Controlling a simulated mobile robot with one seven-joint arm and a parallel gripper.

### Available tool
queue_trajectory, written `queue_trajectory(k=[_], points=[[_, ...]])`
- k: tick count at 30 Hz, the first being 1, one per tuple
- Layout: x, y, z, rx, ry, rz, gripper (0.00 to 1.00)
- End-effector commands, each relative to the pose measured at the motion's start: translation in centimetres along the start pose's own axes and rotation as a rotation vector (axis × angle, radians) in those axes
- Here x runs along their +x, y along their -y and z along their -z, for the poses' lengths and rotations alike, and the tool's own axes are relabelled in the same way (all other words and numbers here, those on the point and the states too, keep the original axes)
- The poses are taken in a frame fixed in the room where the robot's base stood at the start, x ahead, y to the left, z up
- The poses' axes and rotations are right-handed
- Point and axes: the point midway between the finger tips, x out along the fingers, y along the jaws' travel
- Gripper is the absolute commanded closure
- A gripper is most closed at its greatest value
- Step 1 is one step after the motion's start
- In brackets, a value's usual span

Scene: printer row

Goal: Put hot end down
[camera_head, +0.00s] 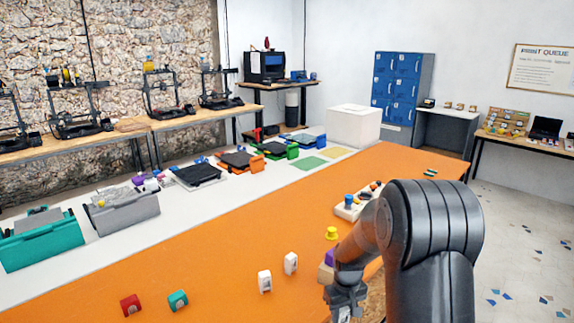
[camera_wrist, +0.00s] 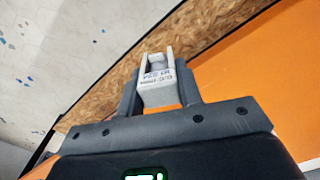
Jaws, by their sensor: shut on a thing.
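My gripper (camera_wrist: 158,88) is shut on a small pale grey block with dark printed marks and an upright open top, which I take to be the hot end (camera_wrist: 157,76). It sits between the two dark fingers in the wrist view. Behind it are the chipboard edge and part of the orange tabletop. In the head view my gripper (camera_head: 345,300) is low at the near right edge of the orange table (camera_head: 215,262). The hot end cannot be made out clearly there.
On the table are a red block (camera_head: 130,305), a teal block (camera_head: 177,300), white blocks (camera_head: 265,281) (camera_head: 290,263) and a yellow knob-like piece (camera_head: 331,233). A pale tray (camera_head: 347,212) stands behind my arm. Bare orange surface lies left of the white blocks.

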Motion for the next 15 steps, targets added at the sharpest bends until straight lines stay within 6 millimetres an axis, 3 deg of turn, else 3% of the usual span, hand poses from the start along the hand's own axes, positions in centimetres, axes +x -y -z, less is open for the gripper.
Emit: queue_trajectory(k=[3, 8, 11, 15], points=[[4.0, -2.8, -2.1, 0.163, 0.005, 0.001, 0.91], [7.0, -4.7, -3.9, 0.300, 0.002, -0.001, 0.91], [7.7, -4.4, -4.0, 0.332, 0.000, -0.002, 0.91], [7.8, -2.0, -3.1, 0.336, -0.001, -0.002, 0.91]])
